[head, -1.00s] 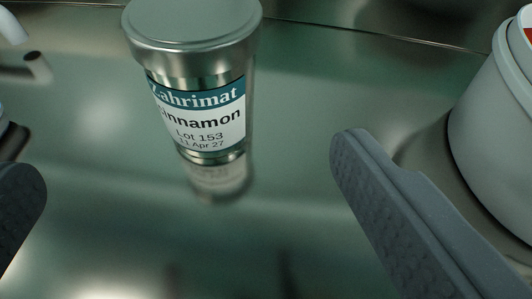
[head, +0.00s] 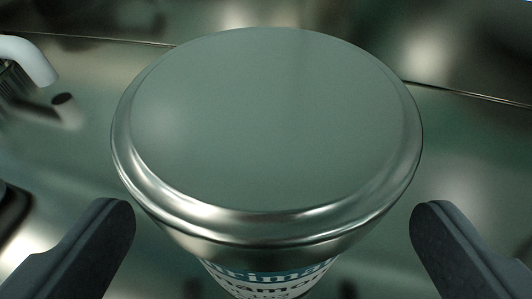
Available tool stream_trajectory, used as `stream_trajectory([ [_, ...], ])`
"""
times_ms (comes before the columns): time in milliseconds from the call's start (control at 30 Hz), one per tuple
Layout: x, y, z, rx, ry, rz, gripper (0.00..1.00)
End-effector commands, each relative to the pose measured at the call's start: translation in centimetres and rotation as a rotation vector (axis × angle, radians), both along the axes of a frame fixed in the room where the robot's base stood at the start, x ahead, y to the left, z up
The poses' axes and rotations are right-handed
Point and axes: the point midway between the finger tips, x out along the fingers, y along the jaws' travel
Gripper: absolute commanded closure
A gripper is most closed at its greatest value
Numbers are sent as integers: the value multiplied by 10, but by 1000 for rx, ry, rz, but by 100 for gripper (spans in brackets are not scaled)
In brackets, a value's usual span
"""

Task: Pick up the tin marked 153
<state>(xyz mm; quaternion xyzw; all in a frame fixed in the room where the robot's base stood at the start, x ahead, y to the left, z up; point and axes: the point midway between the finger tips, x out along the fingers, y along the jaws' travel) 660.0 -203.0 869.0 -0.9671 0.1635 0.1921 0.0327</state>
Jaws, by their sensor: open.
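The tin marked 153 (head: 265,130) stands upright, large and close in the middle of the head view. Its round metal lid hides most of its body. Only a strip of the teal and white label (head: 268,280) shows below the lid, and the lot number is out of sight now. My gripper (head: 275,225) is open, with one dark finger on each side of the tin at its near side. A gap shows between each fingertip and the tin, and nothing is held.
The tin stands on a shiny metal surface with a seam or edge (head: 465,95) running behind it. A white curved pipe-like part (head: 30,58) and a dark object (head: 12,212) are at the left. The surface right of the tin looks clear.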

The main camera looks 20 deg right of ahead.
Motion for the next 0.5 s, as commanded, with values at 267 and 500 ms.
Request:
stream_trajectory([
  [267,29,-7,-16,0,4,1,7],
  [500,43,-11,-18,0,-2,3,7],
])
